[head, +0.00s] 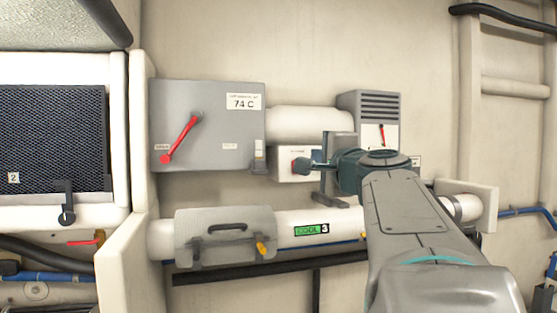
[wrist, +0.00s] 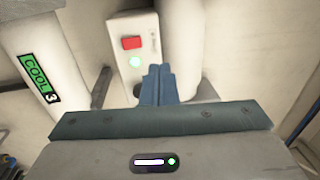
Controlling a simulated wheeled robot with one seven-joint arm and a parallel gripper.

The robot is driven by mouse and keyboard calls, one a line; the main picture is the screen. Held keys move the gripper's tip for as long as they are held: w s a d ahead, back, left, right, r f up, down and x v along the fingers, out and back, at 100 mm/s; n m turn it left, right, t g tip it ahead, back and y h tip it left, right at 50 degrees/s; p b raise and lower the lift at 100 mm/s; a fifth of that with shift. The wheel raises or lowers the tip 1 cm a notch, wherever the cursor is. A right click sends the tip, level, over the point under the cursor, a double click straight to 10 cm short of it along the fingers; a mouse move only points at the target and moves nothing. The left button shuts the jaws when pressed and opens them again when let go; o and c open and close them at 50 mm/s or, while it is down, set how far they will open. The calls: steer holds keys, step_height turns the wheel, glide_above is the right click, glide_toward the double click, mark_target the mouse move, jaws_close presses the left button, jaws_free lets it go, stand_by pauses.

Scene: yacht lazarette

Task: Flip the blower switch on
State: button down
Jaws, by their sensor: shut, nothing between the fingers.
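A small white switch box (head: 286,174) is on the wall between the large grey cabinet and the vented grey unit. In the wrist view the box (wrist: 118,32) has a red switch (wrist: 131,42), a lit green lamp (wrist: 135,62) below it and a label too small to read.
The grey cabinet (head: 210,122) has a red lever and a "74 C" label. The vented grey unit (head: 377,104) is behind my gripper. A white pipe (head: 350,222) marked "COOL 3" runs below, with a grey latched cover (head: 225,248) at its left.

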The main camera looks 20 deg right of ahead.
steer(key=shift+s+a+r, duration=0.15)
steer(key=shift+s+r, duration=0.05)
steer(key=shift+s, duration=0.7)
steer(key=s+a+f+n+g+y, duration=0.15)
steer(key=a+f+n+g, duration=0.35)
steer(key=f, duration=0.6)
steer(key=s+a+f+n+g+y, duration=0.1)
steer(key=a+f+n+g+y, duration=0.25)
steer(key=a+f, duration=0.65)
steer(key=s+f+n+g+h, duration=0.1)
steer(key=s+f+n+g, duration=0.2)
steer(key=s+f+n, duration=0.2)
steer(key=s+f+n+g+h, duration=0.2)
steer(key=s+f+n+g, duration=0.2)
steer(key=s+f, duration=0.7)
step_height(320, 180, down, 8)
steer(key=shift+a+r+n, duration=0.15)
steer(key=shift+r+n, duration=0.1)
steer(key=shift+n, duration=0.5)
